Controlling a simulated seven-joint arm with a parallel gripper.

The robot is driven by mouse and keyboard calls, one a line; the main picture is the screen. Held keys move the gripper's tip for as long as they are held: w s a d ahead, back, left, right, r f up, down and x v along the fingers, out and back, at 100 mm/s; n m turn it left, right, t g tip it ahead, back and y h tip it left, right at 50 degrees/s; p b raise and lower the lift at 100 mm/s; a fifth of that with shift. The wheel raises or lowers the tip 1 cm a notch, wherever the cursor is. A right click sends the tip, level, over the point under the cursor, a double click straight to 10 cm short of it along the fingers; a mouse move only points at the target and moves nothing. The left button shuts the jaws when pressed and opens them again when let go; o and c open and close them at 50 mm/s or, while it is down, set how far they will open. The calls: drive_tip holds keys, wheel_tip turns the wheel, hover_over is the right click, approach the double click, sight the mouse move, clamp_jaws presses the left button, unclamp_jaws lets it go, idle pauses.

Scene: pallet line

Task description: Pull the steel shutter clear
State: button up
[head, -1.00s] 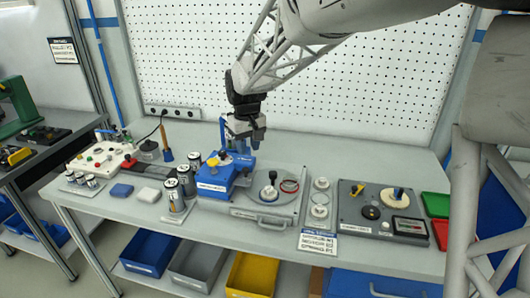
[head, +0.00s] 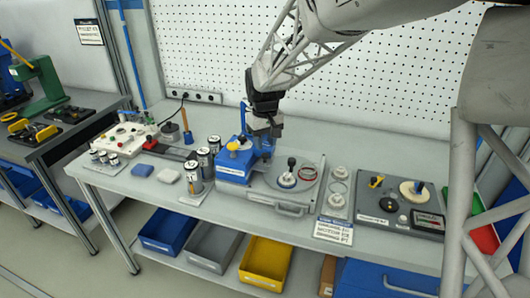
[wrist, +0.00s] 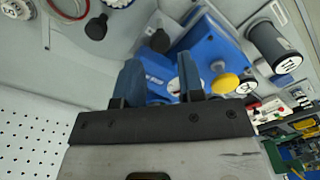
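A blue fixture (head: 232,173) with a yellow knob stands mid-bench; its top also shows in the wrist view (wrist: 208,48). Beside it on the right is a grey plate (head: 262,186) with a bar handle (head: 290,210) at its front edge and a black-knobbed round piece (head: 288,175) on it. I cannot tell for sure which part is the steel shutter. My gripper (head: 267,148) points down at the right rear of the blue fixture. In the wrist view its blue fingers (wrist: 160,82) are apart, with the fixture showing between them. Nothing clearly sits in their grip.
A red ring (head: 307,173) lies on the plate. A dark panel (head: 395,208) with dials is at the right. The pegboard (head: 330,80) rises behind.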

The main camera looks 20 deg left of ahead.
sight(265, 154)
drive_tip(key=shift+f, duration=2.15)
clamp_jaws()
